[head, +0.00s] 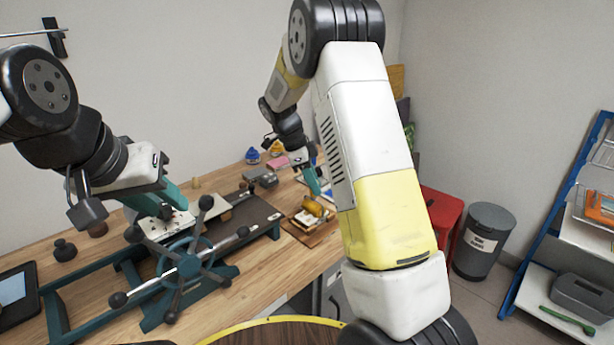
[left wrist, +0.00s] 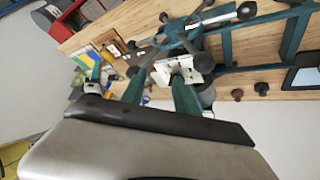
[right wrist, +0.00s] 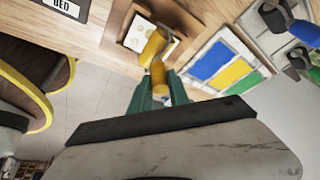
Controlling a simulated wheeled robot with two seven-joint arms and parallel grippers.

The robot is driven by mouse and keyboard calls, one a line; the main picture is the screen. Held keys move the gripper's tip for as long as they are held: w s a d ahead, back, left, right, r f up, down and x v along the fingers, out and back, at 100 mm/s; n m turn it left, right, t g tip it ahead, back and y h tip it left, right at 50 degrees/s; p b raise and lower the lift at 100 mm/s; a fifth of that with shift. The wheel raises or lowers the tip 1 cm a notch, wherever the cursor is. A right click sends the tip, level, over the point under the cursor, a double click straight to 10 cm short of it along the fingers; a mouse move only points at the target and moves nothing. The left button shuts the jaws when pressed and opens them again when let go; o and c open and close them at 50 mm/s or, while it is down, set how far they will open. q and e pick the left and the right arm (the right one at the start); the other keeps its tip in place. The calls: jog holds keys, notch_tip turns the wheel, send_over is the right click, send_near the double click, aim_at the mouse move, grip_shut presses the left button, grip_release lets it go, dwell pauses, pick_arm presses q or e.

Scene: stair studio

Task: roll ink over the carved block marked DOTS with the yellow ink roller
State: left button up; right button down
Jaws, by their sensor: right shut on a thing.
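My right gripper (right wrist: 157,98) is shut on the yellow ink roller (right wrist: 155,48), holding it by its yellow handle. The roller's drum is over a pale carved block (right wrist: 136,40) in a wooden tray (right wrist: 118,22); I cannot tell whether they touch. The roller partly covers the block, and no DOTS mark is legible. In the head view, the roller (head: 313,207) is below my right gripper (head: 315,186), over the tray (head: 308,238).
The ink slab (right wrist: 228,63) with blue, yellow and green areas lies right of the tray in the right wrist view. The press with its dark bed (head: 245,218) stands left of the tray. A grey bin (head: 482,240) and red stool (head: 440,212) stand beyond the table's right end.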

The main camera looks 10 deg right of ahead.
jog(key=shift+s+a, duration=0.45)
jog(key=shift+a, duration=0.3)
jog(key=shift+w+d, duration=1.5)
jog(key=shift+d, duration=0.8)
jog(key=s+a, duration=0.5)
jog(key=a, duration=0.2)
jog(key=shift+a, duration=0.3)
dwell(1.2)
jog(key=shift+r, duration=0.1)
notch_tip(320, 180, up, 7)
dwell(0.8)
jog(key=shift+s, duration=0.1)
dwell(0.4)
